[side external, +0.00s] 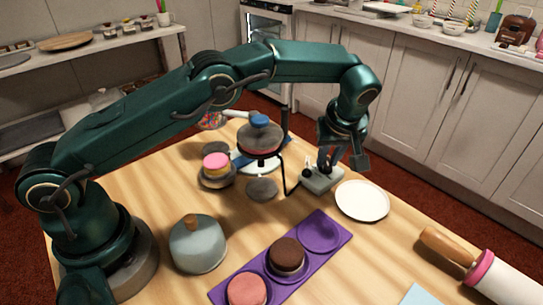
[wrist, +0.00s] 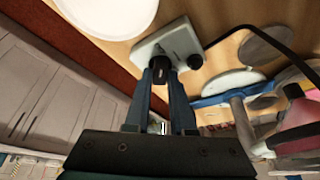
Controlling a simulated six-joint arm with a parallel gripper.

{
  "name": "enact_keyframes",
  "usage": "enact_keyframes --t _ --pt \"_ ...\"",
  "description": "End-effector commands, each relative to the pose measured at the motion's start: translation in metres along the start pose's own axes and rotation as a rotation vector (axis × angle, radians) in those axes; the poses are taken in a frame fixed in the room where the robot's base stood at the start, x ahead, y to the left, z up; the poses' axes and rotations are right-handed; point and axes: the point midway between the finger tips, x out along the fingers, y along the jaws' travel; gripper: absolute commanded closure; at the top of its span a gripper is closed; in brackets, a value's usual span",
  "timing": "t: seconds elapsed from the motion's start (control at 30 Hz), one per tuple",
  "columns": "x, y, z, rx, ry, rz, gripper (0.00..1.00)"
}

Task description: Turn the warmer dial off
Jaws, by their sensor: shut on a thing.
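The warmer control box (side external: 322,180) is a small pale grey box on the wooden table, right of the middle. It also shows near the top of the wrist view (wrist: 150,50). My gripper (side external: 326,163) points down at the box from above. In the wrist view its two fingers (wrist: 161,80) are closed around a black dial (wrist: 160,66) on the box. A second black knob (wrist: 194,61) sits beside it. The fingers hide part of the dial, so I cannot read its setting.
A white plate (side external: 362,201) lies close right. A purple tray (side external: 330,243), grey dome (side external: 198,245) and rolling pin (side external: 497,280) are nearer.

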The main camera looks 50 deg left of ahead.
Motion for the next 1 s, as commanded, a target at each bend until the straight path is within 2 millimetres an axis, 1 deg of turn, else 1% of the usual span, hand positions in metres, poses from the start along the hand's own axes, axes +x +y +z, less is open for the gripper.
enact_keyframes --t 0.13,0.5,1.0 --pt "0.0008 0.0032 -0.0021 -0.05 0.006 -0.012 1.0" --pt "0.001 0.0035 -0.0028 -0.132 0.009 -0.042 1.0" --pt "0.0003 0.0015 -0.0018 -0.155 0.006 -0.053 1.0"
